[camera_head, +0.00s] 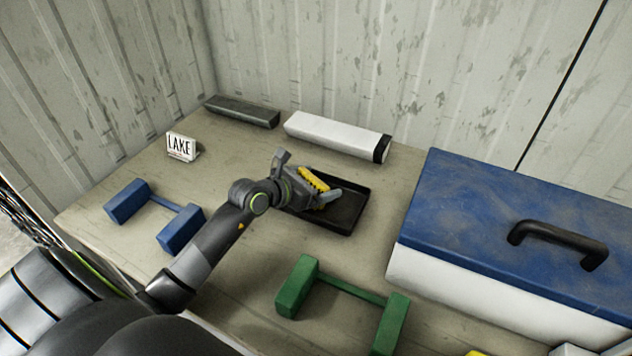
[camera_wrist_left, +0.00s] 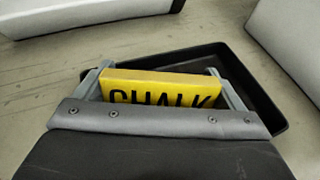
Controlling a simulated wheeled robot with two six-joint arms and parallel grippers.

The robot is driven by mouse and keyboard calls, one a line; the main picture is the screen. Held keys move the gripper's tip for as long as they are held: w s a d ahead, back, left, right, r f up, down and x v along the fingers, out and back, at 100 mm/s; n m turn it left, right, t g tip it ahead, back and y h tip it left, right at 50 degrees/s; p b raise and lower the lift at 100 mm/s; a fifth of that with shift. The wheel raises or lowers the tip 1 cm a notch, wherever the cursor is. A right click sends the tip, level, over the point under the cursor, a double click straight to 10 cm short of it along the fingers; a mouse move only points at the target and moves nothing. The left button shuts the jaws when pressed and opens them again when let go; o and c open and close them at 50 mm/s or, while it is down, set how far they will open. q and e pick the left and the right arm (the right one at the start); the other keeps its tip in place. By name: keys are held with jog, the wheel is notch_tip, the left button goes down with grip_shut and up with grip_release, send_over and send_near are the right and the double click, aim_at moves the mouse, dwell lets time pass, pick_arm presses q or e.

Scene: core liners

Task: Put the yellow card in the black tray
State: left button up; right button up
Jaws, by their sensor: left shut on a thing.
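The yellow card (camera_head: 313,181) is held in my left gripper (camera_head: 318,195), above the black tray (camera_head: 349,214). In the left wrist view the card (camera_wrist_left: 160,85) shows the black letters "CHALK", partly hidden by the gripper body. The fingers of the left gripper (camera_wrist_left: 158,88) close on its two ends. The tray (camera_wrist_left: 262,98) shows behind and to the right of the card. I cannot tell whether the card touches the tray floor. My right gripper is not in view.
A white "LAKE" card (camera_head: 181,146) stands at the left. A blue holder (camera_head: 154,211) and a green holder (camera_head: 342,296) stand in front. A dark bar (camera_head: 242,111) and a white box (camera_head: 335,135) lie behind. A blue-lidded cooler (camera_head: 520,225) fills the right.

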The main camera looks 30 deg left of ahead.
pick_arm(q)
jog(key=shift+s+f, duration=0.25)
jog(key=shift+f, duration=0.4)
jog(key=o, duration=0.7)
jog(key=shift+f, duration=0.1)
jog(key=shift+r, duration=0.45)
jog(key=v, duration=0.9)
jog(key=shift+s+a+r, duration=0.15)
jog(key=shift+r, duration=0.35)
jog(key=shift+v, duration=1.15)
jog(key=shift+r+p, duration=0.15)
jog(key=shift+p, duration=0.15)
